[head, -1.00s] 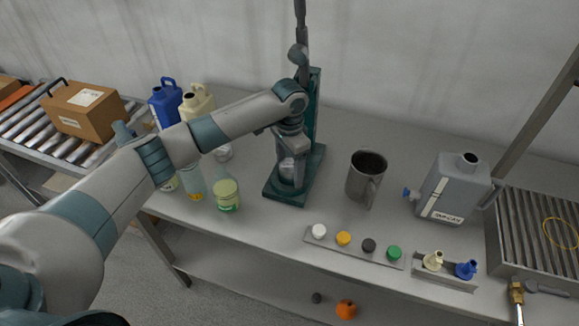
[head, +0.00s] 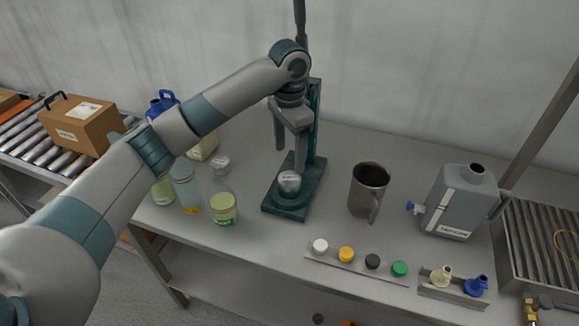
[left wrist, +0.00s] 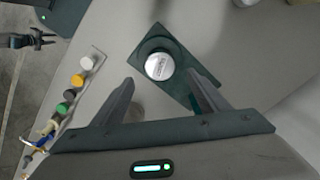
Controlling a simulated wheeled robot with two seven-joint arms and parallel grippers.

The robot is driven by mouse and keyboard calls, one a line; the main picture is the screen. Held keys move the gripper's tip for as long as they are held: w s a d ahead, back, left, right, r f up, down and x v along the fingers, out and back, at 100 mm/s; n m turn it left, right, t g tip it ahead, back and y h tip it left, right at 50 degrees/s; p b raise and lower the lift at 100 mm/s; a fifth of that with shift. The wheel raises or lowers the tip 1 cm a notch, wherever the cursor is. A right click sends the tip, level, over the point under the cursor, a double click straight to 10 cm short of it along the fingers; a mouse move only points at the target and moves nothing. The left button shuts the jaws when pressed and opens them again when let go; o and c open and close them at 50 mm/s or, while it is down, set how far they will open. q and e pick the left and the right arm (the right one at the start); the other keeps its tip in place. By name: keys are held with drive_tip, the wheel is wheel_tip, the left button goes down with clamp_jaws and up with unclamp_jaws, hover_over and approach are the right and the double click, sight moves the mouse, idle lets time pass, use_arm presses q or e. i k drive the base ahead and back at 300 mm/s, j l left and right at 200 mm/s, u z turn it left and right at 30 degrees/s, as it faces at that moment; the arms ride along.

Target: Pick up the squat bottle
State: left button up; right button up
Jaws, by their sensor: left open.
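A squat bottle (head: 289,183) with a pale, printed round top stands upright on the dark green base (head: 312,178) of the stand. In the left wrist view its round top (left wrist: 159,66) shows beyond the fingertips, on the same base. My left gripper (head: 291,155) is open and empty, pointing down above the bottle with a small gap. Its two fingers also show apart in the left wrist view (left wrist: 156,86).
The stand's column (head: 314,115) rises close behind my gripper. A metal mug (head: 368,190) and grey canister (head: 461,202) stand to the right. A green-labelled jar (head: 224,209) and a clear bottle (head: 187,187) stand left. Coloured caps (head: 346,255) line the front.

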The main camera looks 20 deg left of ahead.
sight(222, 200)
drive_tip(key=k, duration=1.5)
